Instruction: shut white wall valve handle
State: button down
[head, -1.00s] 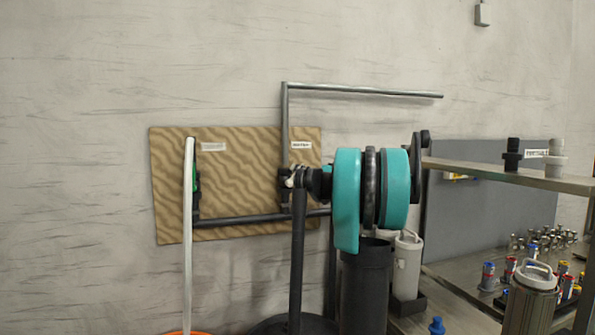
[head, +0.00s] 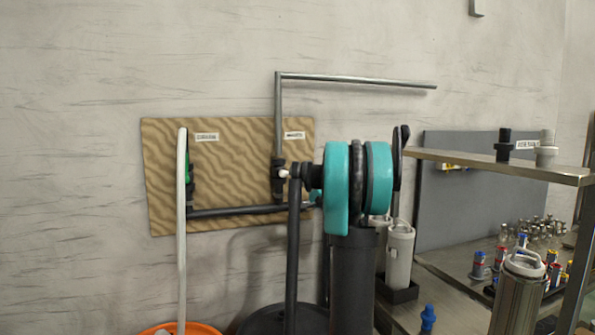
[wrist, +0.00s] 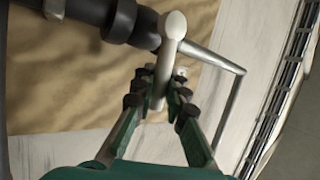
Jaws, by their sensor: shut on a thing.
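The white valve handle (wrist: 167,55) shows in the wrist view, a rounded knob end with a straight lever running down between my fingers. My gripper (wrist: 161,92) is shut on the lever, with dark finger pads on both sides of it. The valve body (wrist: 125,20) is dark pipework at the upper left of the wrist view. In the head view only a small white bit of the handle (head: 283,174) shows at the vertical pipe, on the tan wavy panel (head: 230,165). My arm hides most of the gripper there.
A grey pipe (head: 350,81) runs up and right above the panel. A green handle (head: 187,165) sits left, partly behind a white upright pole (head: 182,230). A metal shelf (head: 490,164) with bottles and fittings stands at right. Orange (head: 200,328) and black bins stand below.

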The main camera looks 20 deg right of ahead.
jog(key=shift+f+m+t+h, duration=0.25)
jog(key=shift+m+t+h, duration=0.05)
jog(key=shift+m, duration=0.4)
jog(key=c, duration=1.5)
grip_release()
jog(key=v, duration=1.2)
